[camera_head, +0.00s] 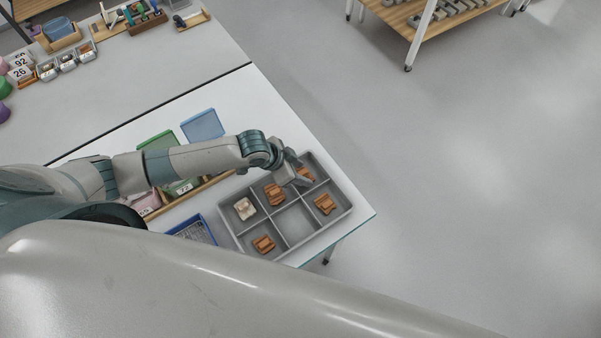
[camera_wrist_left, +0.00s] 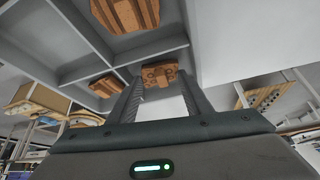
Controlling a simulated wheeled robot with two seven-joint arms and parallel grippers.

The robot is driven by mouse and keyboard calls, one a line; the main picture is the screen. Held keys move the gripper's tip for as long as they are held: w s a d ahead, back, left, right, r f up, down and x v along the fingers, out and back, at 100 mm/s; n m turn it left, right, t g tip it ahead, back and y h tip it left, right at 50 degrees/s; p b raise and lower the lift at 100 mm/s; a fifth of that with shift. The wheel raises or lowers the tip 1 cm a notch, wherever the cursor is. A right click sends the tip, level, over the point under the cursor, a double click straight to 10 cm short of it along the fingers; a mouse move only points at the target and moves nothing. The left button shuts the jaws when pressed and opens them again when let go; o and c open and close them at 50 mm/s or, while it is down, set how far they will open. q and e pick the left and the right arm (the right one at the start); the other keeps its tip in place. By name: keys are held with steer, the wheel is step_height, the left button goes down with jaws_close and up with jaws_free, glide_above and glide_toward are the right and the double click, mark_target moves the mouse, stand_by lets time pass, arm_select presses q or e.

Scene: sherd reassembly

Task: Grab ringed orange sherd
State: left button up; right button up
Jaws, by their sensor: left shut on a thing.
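The ringed orange sherd (camera_wrist_left: 159,74) shows small round marks on its face and sits between the fingertips of my left gripper (camera_wrist_left: 162,84) in the left wrist view. The gripper is shut on it. In the head view my left gripper (camera_head: 298,177) is over the far right compartment of the grey divided tray (camera_head: 293,224), and the orange sherd (camera_head: 307,174) shows partly behind it. I cannot tell whether the sherd touches the tray floor. My right gripper is not in view.
Other tray compartments hold a pale sherd (camera_head: 244,209) and orange sherds (camera_head: 275,194), (camera_head: 325,204) and (camera_head: 263,244); the front middle one is empty. A blue basket (camera_head: 196,230) stands left of the tray. The table's edge is close on the right.

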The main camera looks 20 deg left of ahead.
mark_target(302, 169)
arm_select(q)
steer(key=r, duration=0.1)
steer(key=r+b, duration=0.1)
steer(key=r, duration=0.1)
steer(key=shift+s+d+r, duration=0.1)
steer(key=shift+s+d, duration=0.15)
steer(key=shift+d, duration=0.15)
steer(key=s+d+r+b, duration=0.1)
steer(key=s+d+r, duration=0.1)
steer(key=s+d+r+b, duration=0.1)
steer(key=s+d+r, duration=0.1)
steer(key=d, duration=0.1)
steer(key=s+d+r+b, duration=0.1)
steer(key=s+d+r, duration=0.1)
steer(key=d, duration=0.1)
steer(key=shift+s+d+r, duration=0.15)
steer(key=shift+s+r, duration=0.25)
